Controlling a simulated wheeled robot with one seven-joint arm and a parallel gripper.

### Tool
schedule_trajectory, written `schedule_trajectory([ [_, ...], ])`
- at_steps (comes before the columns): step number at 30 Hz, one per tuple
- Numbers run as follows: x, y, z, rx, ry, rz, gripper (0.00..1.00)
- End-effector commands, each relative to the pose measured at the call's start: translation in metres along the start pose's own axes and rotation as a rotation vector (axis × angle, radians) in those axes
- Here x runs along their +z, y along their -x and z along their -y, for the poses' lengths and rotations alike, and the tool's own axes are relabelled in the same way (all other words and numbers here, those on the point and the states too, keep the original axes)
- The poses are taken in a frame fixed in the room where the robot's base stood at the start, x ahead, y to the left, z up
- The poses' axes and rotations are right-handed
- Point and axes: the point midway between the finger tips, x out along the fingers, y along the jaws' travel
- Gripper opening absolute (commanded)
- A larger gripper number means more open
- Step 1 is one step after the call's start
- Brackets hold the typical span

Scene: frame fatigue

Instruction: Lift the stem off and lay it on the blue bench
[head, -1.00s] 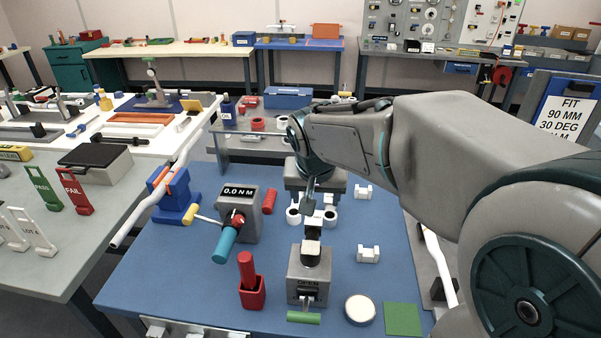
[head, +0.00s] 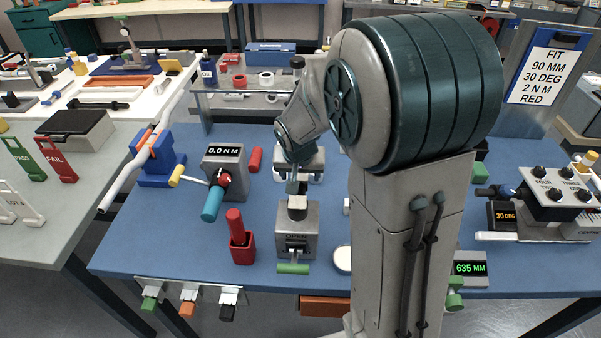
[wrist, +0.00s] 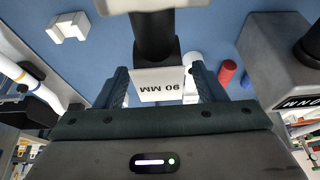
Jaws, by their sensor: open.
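The stem (wrist: 158,90), a pale block marked "90 MM" that reads upside down, sits between my two fingers in the wrist view, with a black cylinder (wrist: 155,38) beyond it. In the head view my gripper (head: 297,186) points down just above a grey fixture (head: 297,244) marked "OPEN", which has a green handle (head: 293,268) at its front. My fingers are open on either side of the stem. I cannot tell whether either finger touches it. The blue bench (head: 180,240) lies below and around the fixture.
A torque tool (head: 225,172) reading "0.0 NM" and a red holder (head: 241,246) stand left of the fixture. A white round piece (head: 343,259) is partly hidden by my arm. A "635 MM" display (head: 469,268) is at right. Bare bench shows at front left.

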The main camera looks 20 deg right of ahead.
Motion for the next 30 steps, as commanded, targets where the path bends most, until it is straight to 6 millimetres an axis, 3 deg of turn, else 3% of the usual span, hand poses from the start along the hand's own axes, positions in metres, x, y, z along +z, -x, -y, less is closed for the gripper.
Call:
schedule_trajectory([
  [10, 0.0002, -0.004, -0.0002, 0.0, 0.0, 0.0, 0.64],
  [11, 0.0002, -0.004, -0.0002, 0.0, 0.0, 0.0, 0.58],
  [16, 0.0001, -0.0038, -0.0001, 0.0, 0.0, 0.0, 0.11],
  [17, 0.0001, -0.0038, -0.0001, 0.0, 0.0, 0.0, 0.11],
  [18, 0.0001, -0.0038, -0.0001, 0.0, 0.0, 0.0, 0.32],
  [21, 0.0001, -0.0037, 0.0, 0.0, 0.0, 0.0, 0.1],
  [30, -0.0026, 0.0022, 0.0003, -0.001, 0.0, -0.001, 0.1],
])
